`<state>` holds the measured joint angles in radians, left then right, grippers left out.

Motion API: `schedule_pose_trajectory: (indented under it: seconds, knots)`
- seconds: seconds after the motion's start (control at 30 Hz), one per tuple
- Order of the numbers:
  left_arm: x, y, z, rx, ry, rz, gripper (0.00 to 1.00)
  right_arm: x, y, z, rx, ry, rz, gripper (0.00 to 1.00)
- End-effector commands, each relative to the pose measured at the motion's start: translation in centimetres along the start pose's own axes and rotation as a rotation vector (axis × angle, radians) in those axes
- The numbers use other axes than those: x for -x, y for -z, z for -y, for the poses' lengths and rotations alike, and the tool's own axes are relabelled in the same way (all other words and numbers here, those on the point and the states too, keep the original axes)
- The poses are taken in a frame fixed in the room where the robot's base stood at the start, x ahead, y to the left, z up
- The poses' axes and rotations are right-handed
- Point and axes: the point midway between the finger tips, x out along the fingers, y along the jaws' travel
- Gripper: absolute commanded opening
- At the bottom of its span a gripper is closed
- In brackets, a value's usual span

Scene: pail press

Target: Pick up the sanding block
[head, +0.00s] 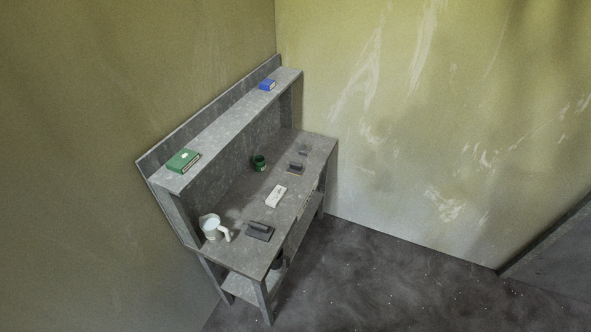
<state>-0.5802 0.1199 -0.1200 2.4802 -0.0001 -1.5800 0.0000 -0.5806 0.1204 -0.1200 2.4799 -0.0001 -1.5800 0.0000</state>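A small dark block with a tan underside (296,169) lies on the grey workbench (240,250), toward its far right end. A larger dark block with a raised grip-like top (259,231) lies near the front left edge of the bench. Either could be the sanding block; I cannot tell which at this size. Neither of my grippers shows in the head view.
On the bench are a white box (276,196), a green jar (260,162), a white mug-like pail (211,227) and a dark small item (304,150). A green book (183,161) and blue box (267,85) sit on the upper shelf. Floor (400,285) at right is clear.

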Motion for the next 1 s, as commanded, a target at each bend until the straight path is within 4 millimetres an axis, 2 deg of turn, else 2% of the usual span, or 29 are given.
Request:
schedule_pose_trajectory:
  seconds: [0.2,0.77,1.0]
  knots:
    - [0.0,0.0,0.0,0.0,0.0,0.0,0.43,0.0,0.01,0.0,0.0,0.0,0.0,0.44]
    - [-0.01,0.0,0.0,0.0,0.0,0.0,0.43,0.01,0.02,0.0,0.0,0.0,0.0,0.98]
    - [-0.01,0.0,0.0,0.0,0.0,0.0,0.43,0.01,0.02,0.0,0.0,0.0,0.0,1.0]
